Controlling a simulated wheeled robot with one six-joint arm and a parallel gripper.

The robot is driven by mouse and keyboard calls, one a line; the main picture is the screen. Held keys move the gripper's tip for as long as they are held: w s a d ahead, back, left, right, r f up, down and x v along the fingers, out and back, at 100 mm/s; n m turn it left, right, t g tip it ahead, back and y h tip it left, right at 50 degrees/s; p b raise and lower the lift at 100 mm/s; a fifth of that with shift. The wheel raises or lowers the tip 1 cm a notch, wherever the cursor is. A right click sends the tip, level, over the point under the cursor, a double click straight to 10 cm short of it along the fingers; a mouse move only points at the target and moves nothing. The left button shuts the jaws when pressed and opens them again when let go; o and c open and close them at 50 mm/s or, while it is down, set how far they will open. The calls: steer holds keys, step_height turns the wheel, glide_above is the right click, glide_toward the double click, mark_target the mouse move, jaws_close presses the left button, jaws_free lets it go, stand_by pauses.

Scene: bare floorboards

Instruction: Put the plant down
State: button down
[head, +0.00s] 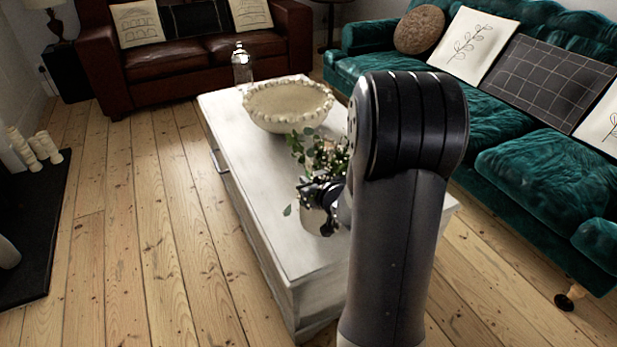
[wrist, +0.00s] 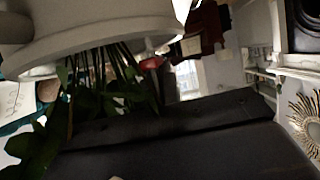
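The plant (head: 311,150) has green leaves and a pale pot (head: 313,221). In the head view it shows in front of the white coffee table's top (head: 247,165), left of my arm. My gripper (head: 322,193) is at the pot and appears shut on it; its fingertips are partly hidden. I cannot tell whether the pot's base touches the tabletop. In the wrist view the pot (wrist: 105,32) fills the upper left, close to the camera, with stems and leaves (wrist: 95,100) pointing down in the picture.
A cream bowl with a beaded rim (head: 288,118) stands on the table behind the plant, with a glass bottle (head: 242,64) beyond it. A green sofa (head: 540,165) is right, a brown leather sofa (head: 165,62) behind. Floorboards (head: 140,220) are clear at left.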

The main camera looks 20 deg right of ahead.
steer(key=shift+f+b, duration=0.75)
steer(key=shift+f, duration=1)
steer(key=c, duration=2)
jaws_free()
steer(key=shift+f, duration=0.15)
steer(key=o, duration=0.4)
